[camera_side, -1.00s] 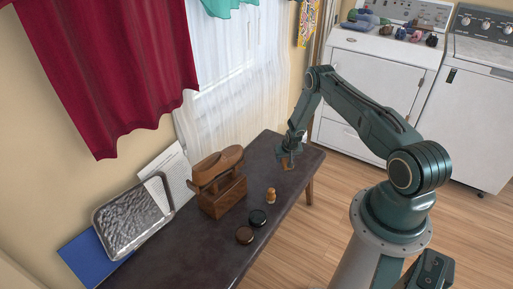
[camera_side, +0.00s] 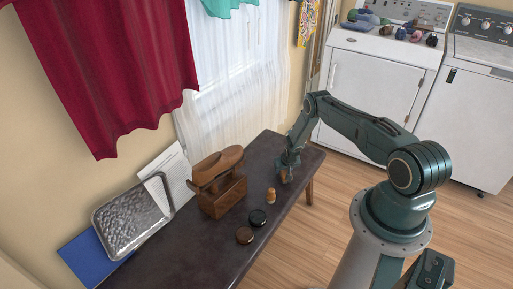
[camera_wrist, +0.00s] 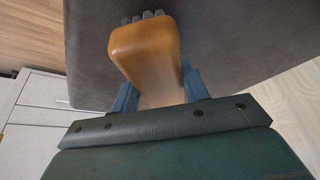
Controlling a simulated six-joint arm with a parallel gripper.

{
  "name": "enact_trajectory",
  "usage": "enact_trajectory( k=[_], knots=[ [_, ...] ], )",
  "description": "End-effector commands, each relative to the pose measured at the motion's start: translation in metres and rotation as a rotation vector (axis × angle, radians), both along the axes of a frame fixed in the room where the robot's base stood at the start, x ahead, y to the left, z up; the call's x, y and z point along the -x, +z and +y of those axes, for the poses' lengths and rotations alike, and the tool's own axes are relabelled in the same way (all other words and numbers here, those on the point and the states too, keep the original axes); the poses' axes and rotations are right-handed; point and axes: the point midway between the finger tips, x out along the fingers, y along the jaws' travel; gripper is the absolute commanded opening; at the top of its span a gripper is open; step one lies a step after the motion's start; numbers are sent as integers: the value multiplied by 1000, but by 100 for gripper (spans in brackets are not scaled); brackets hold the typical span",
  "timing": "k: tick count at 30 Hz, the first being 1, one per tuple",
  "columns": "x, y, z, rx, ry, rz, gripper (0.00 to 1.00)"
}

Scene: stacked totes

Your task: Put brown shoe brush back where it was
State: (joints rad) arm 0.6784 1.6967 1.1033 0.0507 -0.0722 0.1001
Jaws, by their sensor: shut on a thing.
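The brown shoe brush (camera_wrist: 148,55) is between the two blue fingers of my gripper (camera_wrist: 160,90) in the wrist view. Its smooth tan wood faces the camera, and dark bristle tufts show at its far edge. In the side view my gripper (camera_side: 285,175) is low over the right part of the dark bench (camera_side: 175,250), shut on the brush. The brush is mostly hidden there, and I cannot tell whether it touches the bench. A wooden shoe-shine box (camera_side: 224,197) with a shoe-shaped top stands left of my gripper.
A small wooden bottle-like piece (camera_side: 270,196) stands close left of my gripper. Two round tins, one black (camera_side: 257,218) and one brown (camera_side: 244,236), lie nearer the front. A metal tray (camera_side: 133,217) leans at the far left.

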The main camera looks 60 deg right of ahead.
Motion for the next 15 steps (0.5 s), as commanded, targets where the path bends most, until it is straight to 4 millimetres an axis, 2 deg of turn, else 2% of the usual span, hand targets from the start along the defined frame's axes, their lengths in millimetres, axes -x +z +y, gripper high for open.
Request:
enact_trajectory(
  k=[5, 15],
  knots=[
    [0, -14, 0, 0, 0, 0, 20],
    [0, -16, 0, 0, 0, 0, 20]
  ],
)
